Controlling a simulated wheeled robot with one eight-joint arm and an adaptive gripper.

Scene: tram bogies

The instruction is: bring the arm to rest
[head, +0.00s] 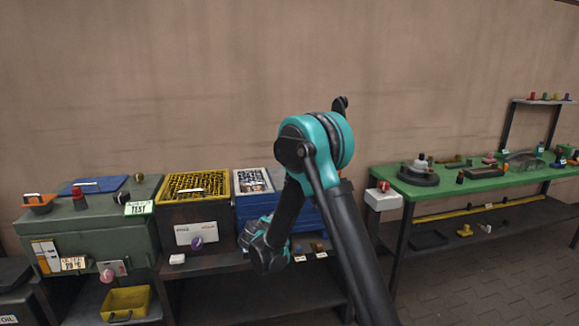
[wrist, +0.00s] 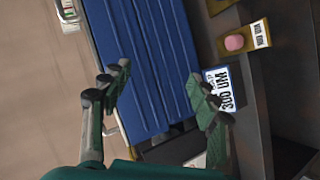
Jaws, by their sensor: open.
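My arm stands in the middle of the head view, with its teal elbow raised and its forearm hanging down to the left. My gripper (head: 262,250) is low, in front of the blue box (head: 307,215) on the dark bench; its fingers are hard to make out there. In the wrist view my gripper (wrist: 160,78) shows two dark green fingers spread apart with nothing between them. The ribbed blue box (wrist: 140,55) lies beyond the fingers. I cannot tell whether a finger touches it.
A green test cabinet (head: 85,230) and a yellow-rimmed basket (head: 194,187) stand on the left. A yellow bin (head: 126,304) is below. A green workbench (head: 455,183) with parts is on the right. Tiled floor (head: 500,270) is open at the lower right.

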